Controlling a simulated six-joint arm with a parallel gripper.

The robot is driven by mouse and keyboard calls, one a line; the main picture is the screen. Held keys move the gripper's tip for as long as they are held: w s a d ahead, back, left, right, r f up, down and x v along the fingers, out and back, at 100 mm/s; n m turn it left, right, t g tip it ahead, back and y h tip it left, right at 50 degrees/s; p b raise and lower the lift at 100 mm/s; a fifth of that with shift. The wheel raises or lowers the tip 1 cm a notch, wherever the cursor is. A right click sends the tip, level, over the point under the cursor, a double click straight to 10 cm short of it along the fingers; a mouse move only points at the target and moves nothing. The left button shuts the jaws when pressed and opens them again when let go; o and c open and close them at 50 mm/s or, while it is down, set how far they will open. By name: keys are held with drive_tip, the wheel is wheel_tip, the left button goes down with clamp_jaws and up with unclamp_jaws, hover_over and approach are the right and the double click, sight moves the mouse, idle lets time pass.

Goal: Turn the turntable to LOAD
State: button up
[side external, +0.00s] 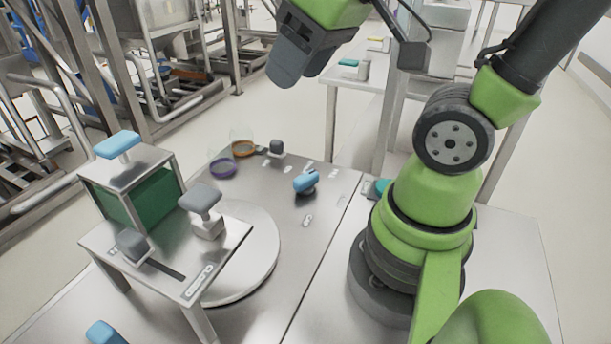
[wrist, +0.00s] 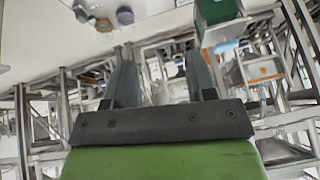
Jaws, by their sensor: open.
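The turntable (side external: 262,262) is a round pale metal disc on the steel bench, partly hidden under a raised stand marked CLAMPED (side external: 210,262). A blue knob (side external: 305,182) sits on the bench right of the disc, with small white markings around it too small to read. I cannot tell which position the turntable is in. My gripper (side external: 290,65) is high above the back of the bench, well away from the disc and knob. In the wrist view its two fingers (wrist: 160,78) stand apart with nothing between them.
A green-sided box with a blue handle (side external: 117,144) stands on the raised stand, beside grey knobs (side external: 201,200). Purple (side external: 222,168) and orange (side external: 243,148) rings and a small grey knob (side external: 277,147) are at the bench's back. Another blue handle (side external: 104,333) is front left. Bench around the blue knob is clear.

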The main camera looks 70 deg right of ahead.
drive_tip(key=w+d+f+n+g+h, duration=0.1)
drive_tip(key=w+d+f+n+g, duration=0.2)
drive_tip(key=w+d+f+n, duration=0.25)
drive_tip(key=n+g, duration=0.3)
drive_tip(key=n, duration=0.5)
hover_over(305, 176)
wheel_tip(305, 176, down, 12)
drive_tip(key=shift+f, duration=0.1)
drive_tip(key=shift+n, duration=0.25)
wheel_tip(305, 176, down, 10)
drive_tip(key=shift+r, duration=0.1)
drive_tip(key=c, duration=0.9)
